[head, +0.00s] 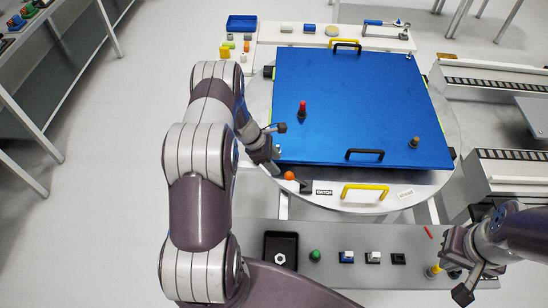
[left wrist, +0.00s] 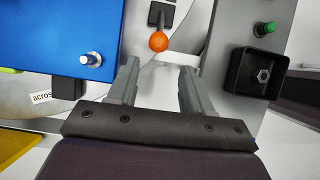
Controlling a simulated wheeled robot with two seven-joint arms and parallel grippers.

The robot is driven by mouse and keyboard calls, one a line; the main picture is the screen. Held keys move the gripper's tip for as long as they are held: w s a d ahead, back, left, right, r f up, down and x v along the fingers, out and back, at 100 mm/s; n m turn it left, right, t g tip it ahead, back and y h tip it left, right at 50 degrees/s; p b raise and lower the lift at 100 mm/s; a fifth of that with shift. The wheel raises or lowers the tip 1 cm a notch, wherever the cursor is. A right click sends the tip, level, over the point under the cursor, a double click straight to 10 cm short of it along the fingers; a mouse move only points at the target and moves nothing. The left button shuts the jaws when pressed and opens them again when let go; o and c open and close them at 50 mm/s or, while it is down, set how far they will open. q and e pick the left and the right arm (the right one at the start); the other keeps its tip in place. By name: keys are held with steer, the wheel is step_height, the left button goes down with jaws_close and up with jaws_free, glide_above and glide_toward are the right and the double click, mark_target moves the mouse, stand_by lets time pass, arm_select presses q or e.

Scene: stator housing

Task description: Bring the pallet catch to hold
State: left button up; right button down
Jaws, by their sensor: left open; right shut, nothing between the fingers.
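The pallet catch shows as an orange ball knob (head: 290,176) on a short dark lever, at the front left of the round table, left of a label reading CATCH. My left gripper (head: 277,150) is open beside the blue pallet's front left corner, close to the knob. In the left wrist view the orange knob (left wrist: 159,41) lies just ahead of the open fingers (left wrist: 160,68), roughly midway between them, and nothing is held. The blue pallet (head: 350,100) lies flat on the table. My right gripper (head: 457,268) is shut and empty over the front panel at the right.
The grey front panel (head: 225,235) carries a black tray with a nut (head: 280,258), a green button (head: 315,255) and several switches. A yellow handle (head: 364,192) is on the table's front edge. A red-topped peg (head: 302,109) stands on the pallet. Rails (head: 495,85) flank the right side.

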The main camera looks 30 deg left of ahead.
mark_target(286, 174)
arm_select(q)
steer(key=b+x, duration=0.1)
steer(key=x, duration=0.1)
steer(key=shift+w+d+f, duration=0.1)
steer(key=shift+w+f, duration=0.15)
steer(key=shift+f, duration=0.1)
steer(key=shift+b+x, duration=1.6)
steer(key=shift+x, duration=0.75)
steer(key=shift+d+f+b, duration=0.15)
steer(key=shift+f+b, duration=0.15)
steer(key=shift+b, duration=0.1)
steer(key=shift+r, duration=0.1)
